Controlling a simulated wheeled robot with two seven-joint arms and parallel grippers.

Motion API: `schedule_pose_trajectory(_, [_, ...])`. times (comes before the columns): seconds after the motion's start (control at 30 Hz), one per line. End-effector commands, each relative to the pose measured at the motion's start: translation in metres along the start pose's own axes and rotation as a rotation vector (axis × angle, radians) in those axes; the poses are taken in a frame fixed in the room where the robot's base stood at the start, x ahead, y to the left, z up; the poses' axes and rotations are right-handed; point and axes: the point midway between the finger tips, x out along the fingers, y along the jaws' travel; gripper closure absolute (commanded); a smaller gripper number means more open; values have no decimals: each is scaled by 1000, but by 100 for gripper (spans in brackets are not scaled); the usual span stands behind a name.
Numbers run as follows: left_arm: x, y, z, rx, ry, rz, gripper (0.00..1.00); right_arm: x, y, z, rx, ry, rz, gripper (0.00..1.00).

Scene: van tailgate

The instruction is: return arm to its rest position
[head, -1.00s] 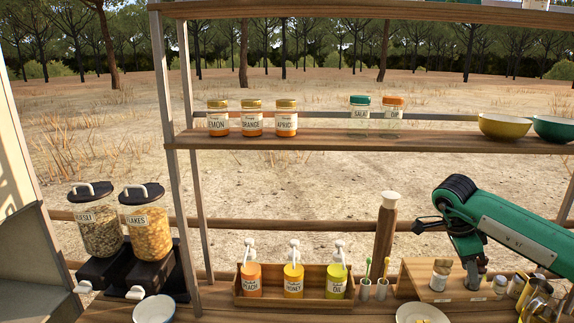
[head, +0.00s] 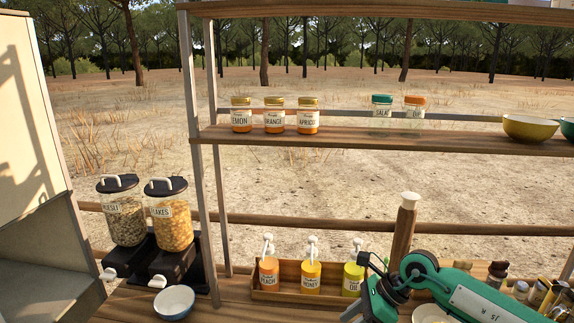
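My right arm (head: 470,295), green with black joints, comes in from the lower right and reaches across the right part of the counter. Its far end bends down in front of the oil bottle (head: 353,278) and runs to the bottom edge of the head view. Dark thin parts show around this end, but I cannot make out the fingers clearly or tell whether they are open or shut. I see no object held there. The arm hides part of the counter and the small jars behind it. My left gripper is not in view.
Peach (head: 268,275) and honey (head: 311,278) bottles stand in the wooden box (head: 300,297). A bowl (head: 174,303) and two cereal dispensers (head: 170,225) are at left. The shelf (head: 350,139) above holds jars and bowls.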

Motion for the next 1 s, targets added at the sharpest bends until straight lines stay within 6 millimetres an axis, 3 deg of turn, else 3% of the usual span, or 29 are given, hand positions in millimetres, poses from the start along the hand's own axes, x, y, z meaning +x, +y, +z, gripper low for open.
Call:
schedule_pose_trajectory(0.03, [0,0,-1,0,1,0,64,17,16,22,34,-124,31,67])
schedule_pose_trajectory(0.1, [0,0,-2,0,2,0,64,29,34,54,101,-302,65,67])
schedule_pose_trajectory(0.2, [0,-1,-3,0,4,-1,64,34,55,96,227,-550,114,67])
schedule_pose_trajectory(0.33, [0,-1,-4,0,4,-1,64,22,70,135,439,-856,175,67])
schedule_pose_trajectory(0.5, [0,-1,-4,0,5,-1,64,-8,67,154,790,-1220,240,67])
schedule_pose_trajectory(0.63, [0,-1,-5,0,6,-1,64,-30,54,139,1105,-1462,272,67])
schedule_pose_trajectory(0.77, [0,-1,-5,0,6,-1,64,-41,40,100,1456,-1667,279,67])
schedule_pose_trajectory(0.9, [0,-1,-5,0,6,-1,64,-38,34,38,1865,-1838,251,67])
schedule_pose_trajectory(1.0, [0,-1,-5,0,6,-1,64,-26,40,-13,2175,-1923,204,67])
